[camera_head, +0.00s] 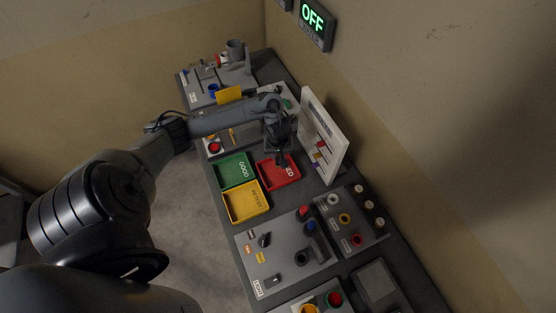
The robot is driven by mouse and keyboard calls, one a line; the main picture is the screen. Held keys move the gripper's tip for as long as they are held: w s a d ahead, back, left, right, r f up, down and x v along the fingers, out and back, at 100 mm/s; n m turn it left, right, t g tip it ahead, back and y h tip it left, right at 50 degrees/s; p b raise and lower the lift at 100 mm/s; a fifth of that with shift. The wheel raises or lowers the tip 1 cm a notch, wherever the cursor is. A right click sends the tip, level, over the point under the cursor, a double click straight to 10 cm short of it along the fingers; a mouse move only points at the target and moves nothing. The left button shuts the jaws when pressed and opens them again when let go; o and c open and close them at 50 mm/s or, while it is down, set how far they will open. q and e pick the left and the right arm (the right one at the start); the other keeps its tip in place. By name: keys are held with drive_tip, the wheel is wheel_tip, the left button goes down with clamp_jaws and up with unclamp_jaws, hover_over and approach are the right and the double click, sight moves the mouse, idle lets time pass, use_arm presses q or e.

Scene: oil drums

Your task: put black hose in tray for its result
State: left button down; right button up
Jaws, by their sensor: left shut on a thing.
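My left arm reaches in from the left, and my left gripper (281,161) points down over the red tray (292,178). It is shut on a small dark thing, seemingly the black hose, which is hard to tell apart from the dark fingers. The red tray's label is partly hidden and ends in "ED". A green tray (222,179) marked "GOOD" lies to its left. A yellow tray (237,217) marked "RETEST" lies in front of these two. The green and yellow trays look empty. My right gripper is not in view.
A white board (327,133) stands upright close to the right of my left gripper. A grey panel (283,275) with knobs and a socket lies in front of the trays. Fixtures with a blue cup (213,90) are at the back.

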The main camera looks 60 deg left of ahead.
sight(278, 159)
use_arm(q)
drive_tip(key=shift+f+b, duration=0.35)
drive_tip(key=shift+f, duration=1.45)
drive_tip(key=c, duration=1)
unclamp_jaws()
drive_tip(key=shift+f, duration=0.15)
drive_tip(key=shift+o, duration=0.2)
